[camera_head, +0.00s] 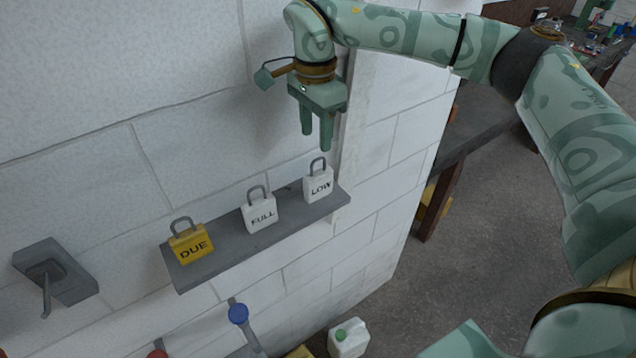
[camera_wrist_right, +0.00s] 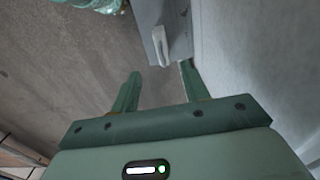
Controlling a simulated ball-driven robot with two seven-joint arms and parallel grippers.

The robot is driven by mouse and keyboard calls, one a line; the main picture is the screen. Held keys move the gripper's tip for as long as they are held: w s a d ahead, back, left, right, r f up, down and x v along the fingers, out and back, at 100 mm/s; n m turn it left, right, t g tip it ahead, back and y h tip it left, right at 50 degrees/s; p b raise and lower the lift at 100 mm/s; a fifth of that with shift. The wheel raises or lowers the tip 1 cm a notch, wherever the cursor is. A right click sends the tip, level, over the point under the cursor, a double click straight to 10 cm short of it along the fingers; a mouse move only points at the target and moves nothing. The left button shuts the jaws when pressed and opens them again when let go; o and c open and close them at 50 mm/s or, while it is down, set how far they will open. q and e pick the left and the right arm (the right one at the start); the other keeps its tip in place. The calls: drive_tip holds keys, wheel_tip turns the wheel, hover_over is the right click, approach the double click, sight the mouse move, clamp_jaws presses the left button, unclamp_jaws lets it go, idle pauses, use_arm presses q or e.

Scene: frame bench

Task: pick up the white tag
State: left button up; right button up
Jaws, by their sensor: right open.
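Two white padlock-shaped tags stand upright on a grey wall shelf (camera_head: 225,252). The white tag marked LOW (camera_head: 319,186) is at the shelf's right end, and the white tag marked FULL (camera_head: 260,213) is in the middle. My right gripper (camera_head: 316,140) is open and empty, pointing down just above the LOW tag's grey shackle, apart from it. In the right wrist view, a white tag (camera_wrist_right: 160,46) on the shelf shows just beyond the gap between the open fingers (camera_wrist_right: 160,69); its lettering cannot be read there. My left gripper is not in view.
A yellow tag marked DUE (camera_head: 191,243) stands at the shelf's left end. A blue knob (camera_head: 238,313) and a white jug (camera_head: 348,340) are below the shelf. A dark bench stands right, past the wall.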

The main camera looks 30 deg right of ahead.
hover_over(318, 173)
drive_tip(key=f, duration=0.6)
drive_tip(key=shift+s+a+f, duration=0.15)
drive_tip(key=shift+a+f, duration=0.05)
drive_tip(key=shift+a, duration=0.05)
drive_tip(key=shift+d+f+p, duration=0.15)
drive_tip(key=shift+f+p, duration=0.25)
drive_tip(key=shift+f, duration=1)
drive_tip(key=shift+d+f+p, duration=0.15)
drive_tip(key=shift+f+p, duration=0.25)
drive_tip(key=shift+f, duration=0.95)
clamp_jaws()
